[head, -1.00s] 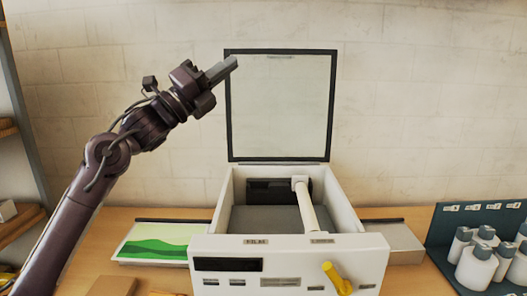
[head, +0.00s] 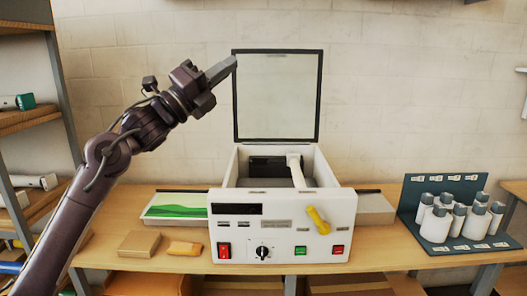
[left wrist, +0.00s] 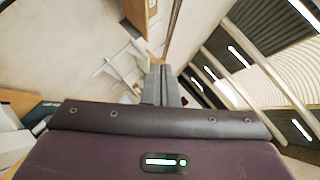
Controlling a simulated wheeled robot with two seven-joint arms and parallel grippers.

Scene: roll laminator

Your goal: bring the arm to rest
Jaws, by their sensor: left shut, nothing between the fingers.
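My left arm comes in from the left in the head view. The shut fingers also show in the left wrist view (left wrist: 161,84). The laminator (head: 282,225) stands on the bench with its framed clear lid (head: 277,97) upright. A white roller (head: 296,172) shows inside the open housing. A yellow lever (head: 318,220) is on its front panel.
A green-and-white sheet (head: 178,206) lies on the left tray. A cardboard box (head: 139,244) and a yellow-orange block (head: 185,248) lie at the bench's front left. A teal rack (head: 428,188) with several white bottles stands at right. Shelving (head: 27,120) is at far left.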

